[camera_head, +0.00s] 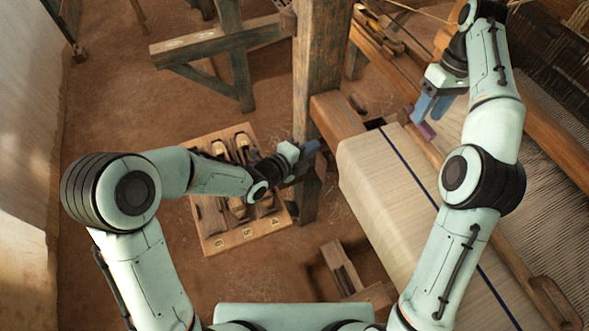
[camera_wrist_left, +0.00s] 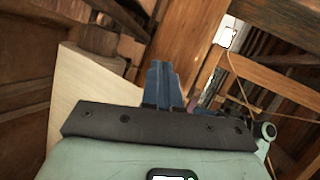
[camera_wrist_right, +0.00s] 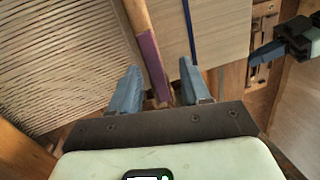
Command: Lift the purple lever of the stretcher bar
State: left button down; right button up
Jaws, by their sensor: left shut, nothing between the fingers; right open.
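The purple lever (camera_wrist_right: 152,62) is a flat purple piece along the wooden stretcher bar (camera_wrist_right: 136,14) that lies over the warp and cloth. In the head view the lever (camera_head: 425,130) is partly covered by my right gripper (camera_head: 428,107). My right gripper is open, with its blue fingers apart. In the right wrist view the lever's lower end lies between the fingertips (camera_wrist_right: 158,75); I cannot tell whether they touch it. My left gripper (camera_head: 315,147) is shut and empty, left of the cloth roll and near the wooden post. Its closed fingers also show in the left wrist view (camera_wrist_left: 163,80).
The cloth beam with pale cloth (camera_head: 385,180) and a dark blue stripe stands between my arms. A thick wooden post (camera_head: 319,70) rises beside my left gripper. A wooden tray (camera_head: 225,243) with shuttles lies on the floor at left. Loom beams surround my right gripper.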

pick_arm(q)
jog(key=s+a+f+n+g+y, duration=0.1)
jog(key=a+f+n, duration=0.3)
jog(key=f, duration=0.5)
jog(key=shift+n+y, duration=0.8)
jog(key=shift+n, duration=0.5)
